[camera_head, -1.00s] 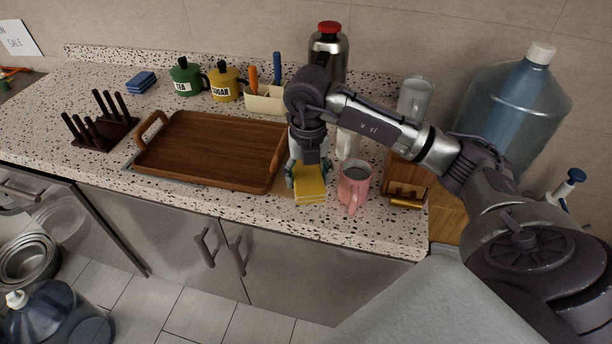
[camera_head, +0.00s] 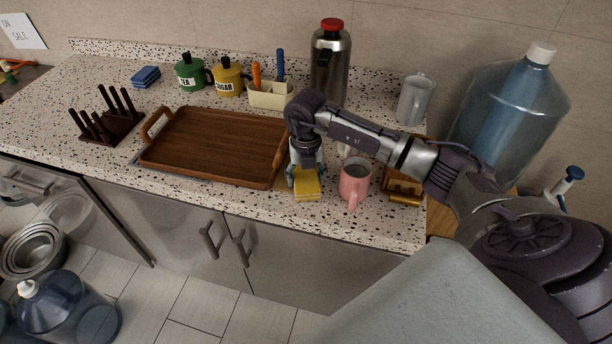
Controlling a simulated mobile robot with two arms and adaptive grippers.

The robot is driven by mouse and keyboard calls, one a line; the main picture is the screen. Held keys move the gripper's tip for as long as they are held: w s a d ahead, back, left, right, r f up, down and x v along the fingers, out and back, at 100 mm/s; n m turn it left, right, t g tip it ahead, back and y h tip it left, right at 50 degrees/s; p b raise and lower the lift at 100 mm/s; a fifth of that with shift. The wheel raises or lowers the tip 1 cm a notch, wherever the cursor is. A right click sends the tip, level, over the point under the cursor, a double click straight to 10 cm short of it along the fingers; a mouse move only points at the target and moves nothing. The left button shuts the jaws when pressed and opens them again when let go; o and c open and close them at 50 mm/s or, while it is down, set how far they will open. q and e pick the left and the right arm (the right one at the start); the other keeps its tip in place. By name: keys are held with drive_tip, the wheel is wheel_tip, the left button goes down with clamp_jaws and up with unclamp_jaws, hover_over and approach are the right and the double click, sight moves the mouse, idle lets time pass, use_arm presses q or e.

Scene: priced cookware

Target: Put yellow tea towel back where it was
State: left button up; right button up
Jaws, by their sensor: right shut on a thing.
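The yellow tea towel (camera_head: 307,186) is a small folded stack at the front of the speckled counter, between the wooden tray and the pink mug. My right gripper (camera_head: 306,172) points down over it and is shut on it. The fingers hide the towel's back part. I cannot tell whether the towel touches the counter. A folded blue towel (camera_head: 146,76) lies at the back left of the counter. My left gripper is not in view.
The wooden tray (camera_head: 212,146) is just left of the gripper; the pink mug (camera_head: 354,183) is close on its right. A wooden rack (camera_head: 402,186) stands beyond the mug. Green (camera_head: 189,74) and yellow (camera_head: 228,78) canisters, a utensil holder (camera_head: 270,96) and a flask (camera_head: 329,65) stand behind.

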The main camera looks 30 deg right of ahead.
sight(306, 176)
drive_tip(key=o, duration=0.6)
drive_tip(key=shift+f, duration=0.15)
drive_tip(key=o, duration=0.5)
drive_tip(key=shift+r, duration=0.2)
wheel_tip(306, 176, up, 12)
drive_tip(key=b, duration=0.3)
